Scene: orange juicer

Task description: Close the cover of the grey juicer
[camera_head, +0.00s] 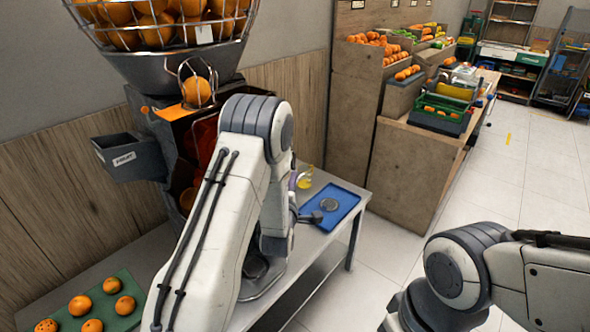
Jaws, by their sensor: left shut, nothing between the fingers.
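The grey juicer (180,72) stands at the back left, with a wire basket of oranges on top. One orange (196,91) sits at the feed opening below the hopper. Red parts (205,135) show in the juicer's front, partly behind my left arm. The cover cannot be made out clearly; my left arm blocks much of the juicer's front. My left gripper (314,217) is shut and empty, to the right of the juicer by the blue tray. My right arm comes in at the lower right, and its gripper is out of view.
A blue tray (345,207) with a round metal piece (329,204) lies on the metal table. A grey side bin (130,157) juts from the juicer's left. A green mat (124,284) holds several oranges at lower left. Wooden produce stands (400,170) are behind; the tiled floor is open.

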